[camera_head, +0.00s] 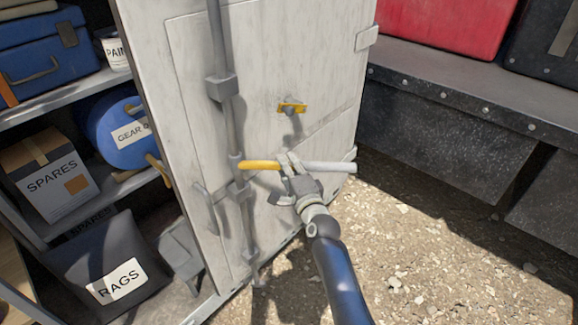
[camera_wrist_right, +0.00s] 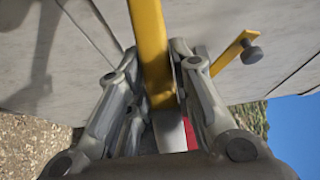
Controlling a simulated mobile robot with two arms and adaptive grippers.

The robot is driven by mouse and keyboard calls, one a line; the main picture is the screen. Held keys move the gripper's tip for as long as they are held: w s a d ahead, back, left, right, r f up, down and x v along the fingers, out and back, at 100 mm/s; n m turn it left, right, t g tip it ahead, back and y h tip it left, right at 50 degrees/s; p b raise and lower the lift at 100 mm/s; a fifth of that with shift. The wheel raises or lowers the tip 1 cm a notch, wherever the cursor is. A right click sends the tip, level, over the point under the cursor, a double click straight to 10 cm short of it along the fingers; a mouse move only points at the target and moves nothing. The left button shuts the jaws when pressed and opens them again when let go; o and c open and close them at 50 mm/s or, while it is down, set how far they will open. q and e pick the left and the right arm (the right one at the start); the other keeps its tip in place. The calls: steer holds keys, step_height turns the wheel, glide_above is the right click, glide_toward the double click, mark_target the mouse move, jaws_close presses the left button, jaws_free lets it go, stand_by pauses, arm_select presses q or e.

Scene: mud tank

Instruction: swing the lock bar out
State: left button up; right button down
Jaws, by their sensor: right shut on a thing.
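The lock bar (camera_head: 259,165), yellow at its left part and grey at its right, lies about level across the pale cabinet door. Its left end meets the upright grey rod (camera_head: 229,130) on the door. My right gripper (camera_head: 290,162) is shut on the lock bar near its middle. In the right wrist view the yellow length of the lock bar (camera_wrist_right: 152,50) runs between the fingers. A yellow catch (camera_head: 291,107) with a dark knob sits on the door above the bar, apart from it; it also shows in the right wrist view (camera_wrist_right: 233,50). My left gripper is out of view.
The door (camera_head: 255,50) stands open beside shelves with a spares box (camera_head: 45,175), a blue gear bag (camera_head: 125,130) and a rags bag (camera_head: 100,265). A dark ledge (camera_head: 460,90) with a red case (camera_head: 450,20) runs at right. Gravel ground between is clear.

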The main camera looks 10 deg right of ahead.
steer(key=c, duration=1.3)
jaws_free()
steer(key=shift+a, duration=0.15)
steer(key=s, duration=0.4)
steer(key=s+d, duration=0.1)
steer(key=s, duration=0.7)
steer(key=shift+d, duration=0.2)
